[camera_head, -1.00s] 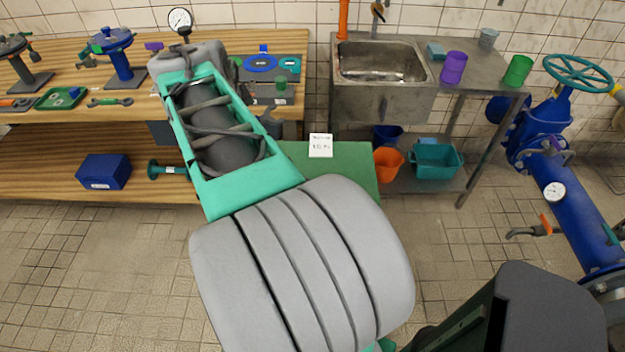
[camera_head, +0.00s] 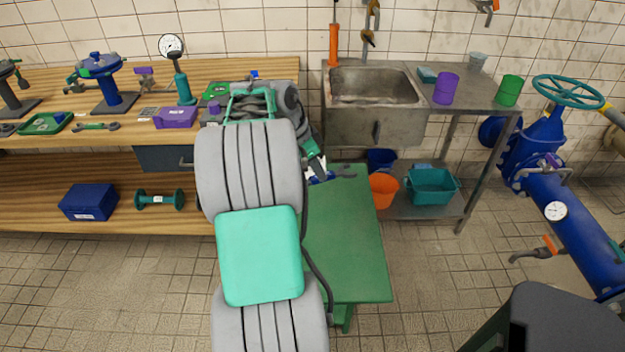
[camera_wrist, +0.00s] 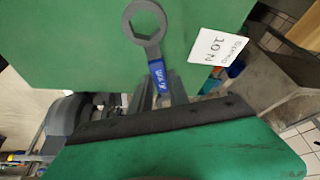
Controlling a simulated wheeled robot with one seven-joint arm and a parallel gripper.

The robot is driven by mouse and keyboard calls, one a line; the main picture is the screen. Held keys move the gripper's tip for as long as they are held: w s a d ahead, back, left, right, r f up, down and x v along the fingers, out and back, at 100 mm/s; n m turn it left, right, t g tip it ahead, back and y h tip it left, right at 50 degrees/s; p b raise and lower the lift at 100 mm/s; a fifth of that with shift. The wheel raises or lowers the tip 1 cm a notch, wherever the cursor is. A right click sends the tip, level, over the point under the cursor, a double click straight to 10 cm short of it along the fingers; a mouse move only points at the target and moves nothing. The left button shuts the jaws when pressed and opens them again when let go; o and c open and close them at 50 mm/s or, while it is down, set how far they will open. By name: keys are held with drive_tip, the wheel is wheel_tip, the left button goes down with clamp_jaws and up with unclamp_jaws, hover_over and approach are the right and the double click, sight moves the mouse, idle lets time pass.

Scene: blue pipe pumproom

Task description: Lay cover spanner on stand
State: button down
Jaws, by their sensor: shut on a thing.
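The cover spanner (camera_wrist: 157,68) has a dark ring head and a blue handle with white lettering. My gripper (camera_head: 319,174) is shut on its handle, and the fingers also show in the wrist view (camera_wrist: 168,90). In the head view the spanner's dark end (camera_head: 345,171) points right, over the far end of the green-topped stand (camera_head: 350,250). In the wrist view the ring head appears against the green top (camera_wrist: 85,45). I cannot tell whether the spanner touches it.
A wooden workbench (camera_head: 215,72) with tools stands at the left. A metal sink (camera_head: 375,88) is behind the stand, with an orange bucket (camera_head: 383,190) and a teal tub (camera_head: 433,186) below. Blue pipework (camera_head: 570,215) is at the right. Most of the stand's visible top is bare.

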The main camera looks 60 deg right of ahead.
drive_tip(key=f, duration=0.1)
drive_tip(key=w+d+f, duration=0.1)
drive_tip(key=w+f, duration=0.1)
drive_tip(key=shift+d, duration=0.25)
drive_tip(key=f, duration=0.3)
drive_tip(key=shift+w+d+f, duration=0.1)
drive_tip(key=shift+w+f, duration=0.1)
drive_tip(key=c, duration=1.3)
unclamp_jaws()
drive_tip(key=shift+o, duration=0.2)
